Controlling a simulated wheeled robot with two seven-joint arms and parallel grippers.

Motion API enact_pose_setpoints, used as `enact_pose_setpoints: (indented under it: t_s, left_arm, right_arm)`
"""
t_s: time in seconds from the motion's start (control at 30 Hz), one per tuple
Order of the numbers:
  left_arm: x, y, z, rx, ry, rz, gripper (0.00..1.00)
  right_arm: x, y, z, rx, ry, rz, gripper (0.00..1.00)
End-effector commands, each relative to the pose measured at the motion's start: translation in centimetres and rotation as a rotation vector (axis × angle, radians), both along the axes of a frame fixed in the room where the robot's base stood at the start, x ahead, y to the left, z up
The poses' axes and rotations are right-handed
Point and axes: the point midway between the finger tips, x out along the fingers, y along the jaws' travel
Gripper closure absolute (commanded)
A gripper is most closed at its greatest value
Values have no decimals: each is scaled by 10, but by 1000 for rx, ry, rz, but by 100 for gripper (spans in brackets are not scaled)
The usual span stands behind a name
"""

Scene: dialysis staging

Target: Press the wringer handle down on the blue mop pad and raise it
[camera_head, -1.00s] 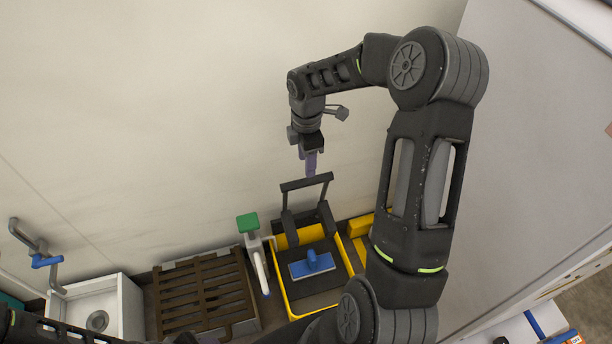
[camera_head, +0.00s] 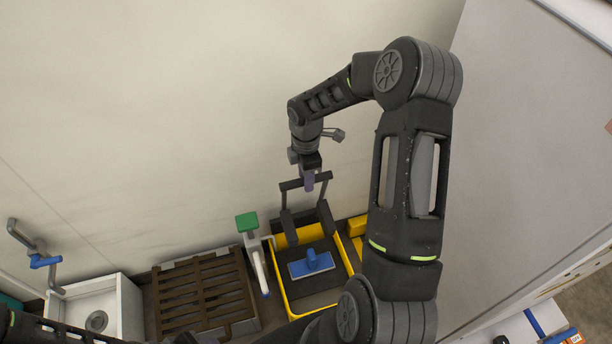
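The yellow mop bucket (camera_head: 283,291) stands on the floor at the lower middle, with a dark wringer inside it. The blue mop pad (camera_head: 312,265) lies on the dark surface in the bucket. The black wringer handle (camera_head: 320,191) stands raised at the bucket's back, its crossbar on top. My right gripper (camera_head: 308,184) points down at the crossbar and overlaps it in the picture. Its fingers look close together, but whether they grip the bar is not clear. My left arm shows only at the bottom left edge; its gripper is out of view.
A brown slatted pallet (camera_head: 203,291) lies left of the bucket. A green-topped white stand (camera_head: 247,223) is between them. A white sink (camera_head: 108,306) with a blue-handled tap (camera_head: 45,262) is at the left. A wall rises behind, and a large grey panel (camera_head: 530,150) stands at the right.

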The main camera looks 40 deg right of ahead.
Motion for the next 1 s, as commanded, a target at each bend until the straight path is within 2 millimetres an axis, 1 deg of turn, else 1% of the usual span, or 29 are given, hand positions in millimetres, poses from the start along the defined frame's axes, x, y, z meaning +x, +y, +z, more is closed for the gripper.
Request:
enact_pose_setpoints:
  t_s: [0.03, 0.07, 0.4, 0.43, 1.0]
  left_arm:
    - [0, 0, 0, 0, 0, 0, 55]
    - [0, 0, 0, 0, 0, 0, 55]
    - [0, 0, 0, 0, 0, 0, 55]
    - [0, 0, 0, 0, 0, 0, 55]
    - [0, 0, 0, 0, 0, 0, 55]
  right_arm:
    - [0, 0, 0, 0, 0, 0, 68]
    - [0, 0, 0, 0, 0, 0, 71]
    - [0, 0, 0, 0, 0, 0, 98]
    - [0, 0, 0, 0, 0, 0, 100]
    - [0, 0, 0, 0, -1, 0, 100]
